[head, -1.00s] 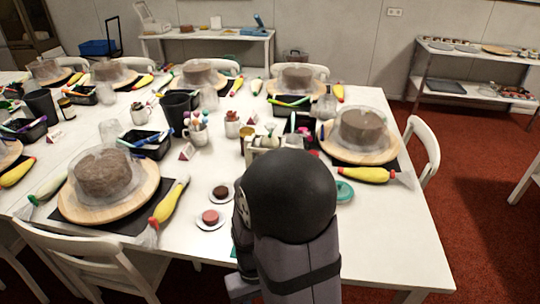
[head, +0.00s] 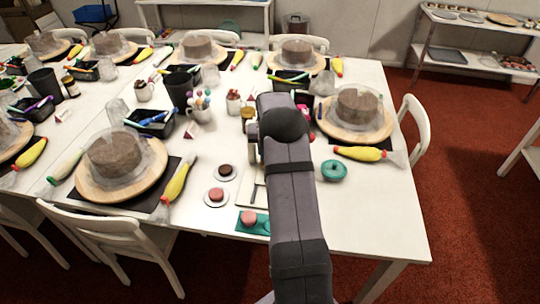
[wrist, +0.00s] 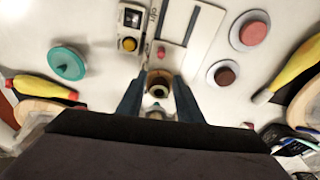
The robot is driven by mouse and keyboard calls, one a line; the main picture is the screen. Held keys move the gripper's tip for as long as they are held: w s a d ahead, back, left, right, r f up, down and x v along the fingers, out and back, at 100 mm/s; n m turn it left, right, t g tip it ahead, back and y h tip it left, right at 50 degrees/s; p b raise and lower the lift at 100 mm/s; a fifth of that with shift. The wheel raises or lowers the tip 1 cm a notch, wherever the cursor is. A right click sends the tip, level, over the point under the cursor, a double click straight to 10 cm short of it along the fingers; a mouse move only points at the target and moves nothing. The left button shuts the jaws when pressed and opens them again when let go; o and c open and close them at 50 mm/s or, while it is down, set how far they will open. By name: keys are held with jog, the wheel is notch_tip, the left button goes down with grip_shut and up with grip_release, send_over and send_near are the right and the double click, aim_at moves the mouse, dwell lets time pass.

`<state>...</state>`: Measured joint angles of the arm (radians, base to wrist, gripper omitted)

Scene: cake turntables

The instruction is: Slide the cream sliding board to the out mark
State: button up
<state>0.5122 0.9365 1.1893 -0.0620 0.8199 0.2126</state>
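A pale cream flat piece with a dark slot (wrist: 194,24) lies on the white table at the top of the wrist view, with small dark lettering beside it. In the head view it shows partly (head: 249,190), the rest behind my arm. I cannot tell the board from its base, and the lettering is too small to read surely. A small red knob (wrist: 161,52) sits near its lower end. My gripper (wrist: 158,100) is open, its two dark fingers apart above the table. A round brown-rimmed jar (wrist: 159,83) shows between the fingers, apparently below them.
A small device with a yellow button (wrist: 130,28) stands beside the board. A teal round object (head: 333,171) and two saucers with small cakes (head: 216,197) lie nearby. Turntables with covered cakes (head: 120,160) and yellow piping bags (head: 360,153) flank the space.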

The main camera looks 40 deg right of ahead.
jog(key=shift+s+a+f+m, duration=0.1)
jog(key=shift+s+m, duration=0.15)
jog(key=shift+m, duration=0.35)
jog(key=shift+f, duration=0.1)
jog(key=b+x, duration=0.2)
jog(key=x, duration=0.1)
jog(key=s+a+b+x, duration=0.1)
jog(key=b+x, duration=0.1)
jog(key=x, duration=0.1)
jog(key=b+x, duration=0.2)
jog(key=x, duration=0.1)
jog(key=shift+s+a+f+b, duration=0.1)
jog(key=shift+s+f+b, duration=0.1)
jog(key=shift+f+b, duration=0.25)
jog(key=shift+r+p, duration=0.25)
jog(key=shift+p, duration=0.05)
grip_shut()
